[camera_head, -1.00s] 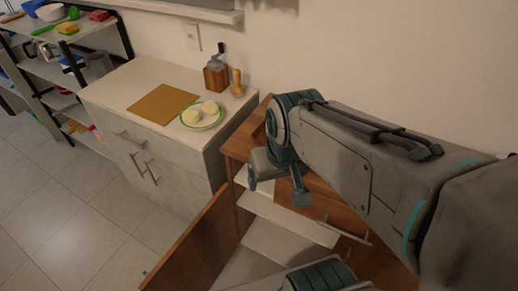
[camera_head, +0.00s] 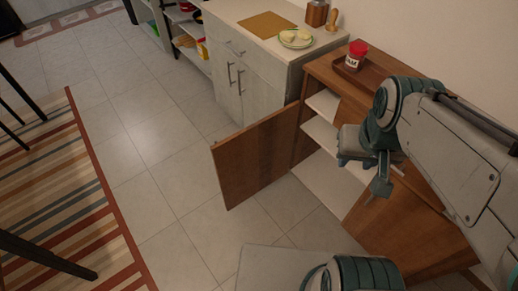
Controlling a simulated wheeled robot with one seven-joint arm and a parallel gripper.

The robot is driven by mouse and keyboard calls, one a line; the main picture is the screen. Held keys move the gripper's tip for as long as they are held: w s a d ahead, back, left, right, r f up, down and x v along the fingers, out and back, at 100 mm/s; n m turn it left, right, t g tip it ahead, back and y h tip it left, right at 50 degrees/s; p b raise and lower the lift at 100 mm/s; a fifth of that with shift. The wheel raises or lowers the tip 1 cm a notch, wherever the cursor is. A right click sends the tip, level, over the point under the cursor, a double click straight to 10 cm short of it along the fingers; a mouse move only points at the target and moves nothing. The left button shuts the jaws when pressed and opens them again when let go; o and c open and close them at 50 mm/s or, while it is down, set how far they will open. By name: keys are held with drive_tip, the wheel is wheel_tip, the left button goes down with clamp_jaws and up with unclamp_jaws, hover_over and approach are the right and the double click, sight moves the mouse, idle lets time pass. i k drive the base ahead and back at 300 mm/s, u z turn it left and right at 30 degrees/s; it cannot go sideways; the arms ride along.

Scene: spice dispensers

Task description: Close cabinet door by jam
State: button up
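The jam jar (camera_head: 353,57), with a red lid and a white label, stands on a wooden tray (camera_head: 341,66) on the brown wooden cabinet (camera_head: 320,74). The cabinet's left door (camera_head: 255,156) is swung wide open to the left, baring white shelves (camera_head: 318,133). A brown front panel (camera_head: 398,217) on the right side is partly hidden by my arm. My gripper (camera_head: 364,170) hangs in front of the cabinet, right of the open door and apart from it. Its fingers are spread with nothing seen between them.
A pale cabinet (camera_head: 262,80) with a plate of food (camera_head: 297,38), a brown mat (camera_head: 267,25) and a grinder (camera_head: 316,13) stands beyond. A striped rug (camera_head: 62,185) and dark furniture legs are at left. Tiled floor (camera_head: 165,140) between rug and door is clear.

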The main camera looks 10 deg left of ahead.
sight(246, 162)
drive_tip(key=u, duration=2.1)
drive_tip(key=i, duration=2.95)
drive_tip(key=z, duration=4.1)
